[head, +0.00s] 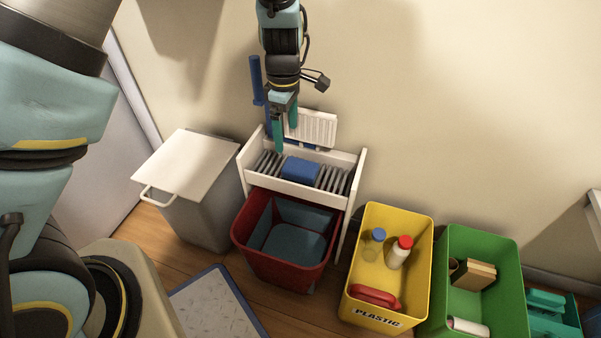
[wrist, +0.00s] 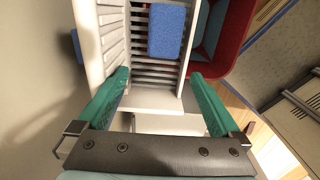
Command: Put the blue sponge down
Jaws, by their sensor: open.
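The blue sponge (head: 300,170) lies on the grey slats of a white rack (head: 347,176). It also shows in the wrist view (wrist: 167,31), beyond my fingertips and apart from them. My gripper (head: 284,138) points down above the left part of the rack. In the wrist view my gripper (wrist: 158,78) has its two green fingers spread wide, with nothing between them.
A red bin (head: 290,278) stands below the rack's front. A grey bin with a white lid (head: 187,160) is at left. A yellow plastic bin (head: 424,235) and a green bin (head: 506,262) stand at right. The wall is close behind the rack.

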